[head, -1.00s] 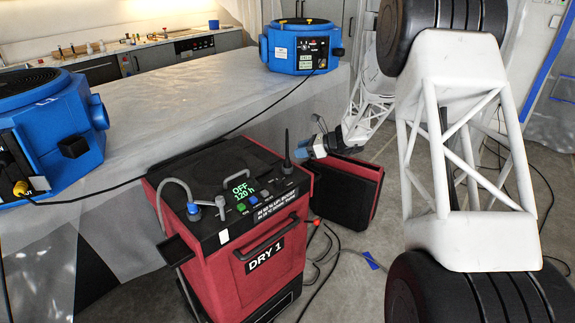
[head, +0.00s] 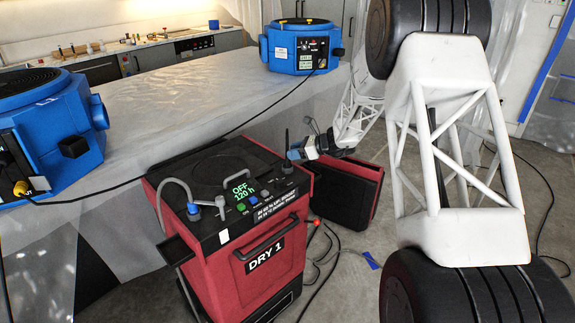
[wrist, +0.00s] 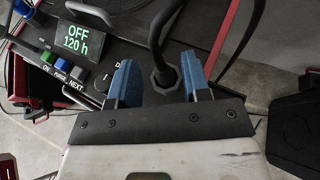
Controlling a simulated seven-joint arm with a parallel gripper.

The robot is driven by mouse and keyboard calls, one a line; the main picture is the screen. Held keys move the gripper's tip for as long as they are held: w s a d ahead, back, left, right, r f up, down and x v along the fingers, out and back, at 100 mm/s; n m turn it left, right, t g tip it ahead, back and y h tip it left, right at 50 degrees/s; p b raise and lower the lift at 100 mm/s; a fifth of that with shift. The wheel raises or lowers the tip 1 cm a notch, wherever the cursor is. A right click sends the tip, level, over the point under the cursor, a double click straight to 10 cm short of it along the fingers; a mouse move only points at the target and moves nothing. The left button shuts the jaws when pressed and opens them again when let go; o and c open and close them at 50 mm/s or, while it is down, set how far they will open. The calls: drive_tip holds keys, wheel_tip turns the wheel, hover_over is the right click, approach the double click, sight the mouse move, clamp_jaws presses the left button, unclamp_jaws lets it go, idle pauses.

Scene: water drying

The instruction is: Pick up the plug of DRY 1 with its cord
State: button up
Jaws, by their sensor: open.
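DRY 1 (head: 212,262) is a red dryer unit with a black top and a lit "OFF 120 h" display, which also shows in the wrist view (wrist: 80,36). A black upright piece (head: 287,139) with a thick cord stands at the back right of its top; it looks like the plug. In the wrist view this plug (wrist: 165,75) has a wide angular base, with the cord rising from it. My gripper (head: 295,153) is open at that corner. Its blue fingers (wrist: 157,70) stand on either side of the plug, with gaps visible; contact is not clear.
A grey hose (head: 178,184) and a handle (head: 237,180) rise from the dryer's top. A red-and-black case (head: 352,190) stands behind my gripper. Loose black cords (head: 325,262) lie on the floor. Blue machines (head: 300,47) stand on the covered counter (head: 190,95).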

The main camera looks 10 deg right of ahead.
drive_tip(key=shift+x, duration=2.45)
drive_tip(key=shift+s, duration=0.1)
clamp_jaws()
